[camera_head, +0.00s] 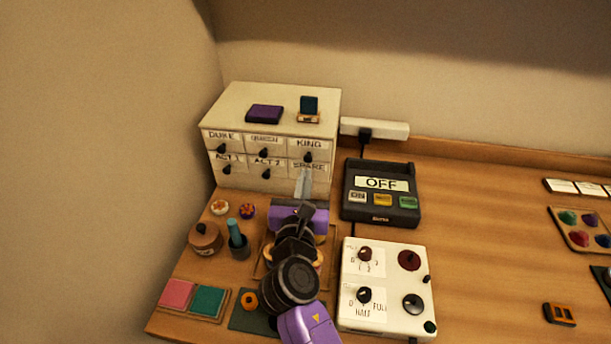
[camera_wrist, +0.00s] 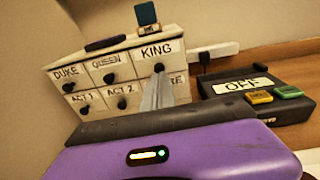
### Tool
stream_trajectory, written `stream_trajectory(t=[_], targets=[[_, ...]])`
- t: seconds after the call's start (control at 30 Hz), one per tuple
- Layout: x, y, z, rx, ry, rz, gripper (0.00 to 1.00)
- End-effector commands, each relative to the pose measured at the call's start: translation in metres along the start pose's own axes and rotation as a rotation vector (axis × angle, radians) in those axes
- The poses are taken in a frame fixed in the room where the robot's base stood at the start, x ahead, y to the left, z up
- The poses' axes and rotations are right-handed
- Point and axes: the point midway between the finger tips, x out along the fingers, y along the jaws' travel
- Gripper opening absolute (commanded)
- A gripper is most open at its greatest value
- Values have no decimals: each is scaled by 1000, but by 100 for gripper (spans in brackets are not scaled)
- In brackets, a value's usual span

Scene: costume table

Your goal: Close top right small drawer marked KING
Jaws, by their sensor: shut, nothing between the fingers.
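The cream drawer cabinet (camera_head: 275,110) stands at the back left of the table, with two rows of small labelled drawers. The KING drawer (camera_head: 296,147) is at the top right and also shows in the wrist view (camera_wrist: 150,56). Its front looks nearly level with its neighbours; I cannot tell whether a small gap remains. My gripper (camera_head: 303,180) is shut and empty. Its fingertips (camera_wrist: 160,88) point at the cabinet just below the dark KING knob (camera_wrist: 158,68) and partly cover the SPARE drawer (camera_head: 318,169). Contact with the cabinet cannot be told.
A purple box (camera_head: 264,113) and a small card stand (camera_head: 308,108) sit on the cabinet. The black OFF device (camera_head: 380,205) is close on the right, with a white knob panel (camera_head: 385,285) before it. Small pots (camera_head: 206,240) stand left of my arm.

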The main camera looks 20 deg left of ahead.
Motion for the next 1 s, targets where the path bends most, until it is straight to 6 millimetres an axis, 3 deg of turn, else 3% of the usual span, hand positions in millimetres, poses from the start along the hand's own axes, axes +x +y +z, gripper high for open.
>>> stream_trajectory(t=[0.6, 1.0], targets=[[-87, 1, -2, 1, 1, 2, 0], [-99, 1, -1, 10, 1, 1, 0]])
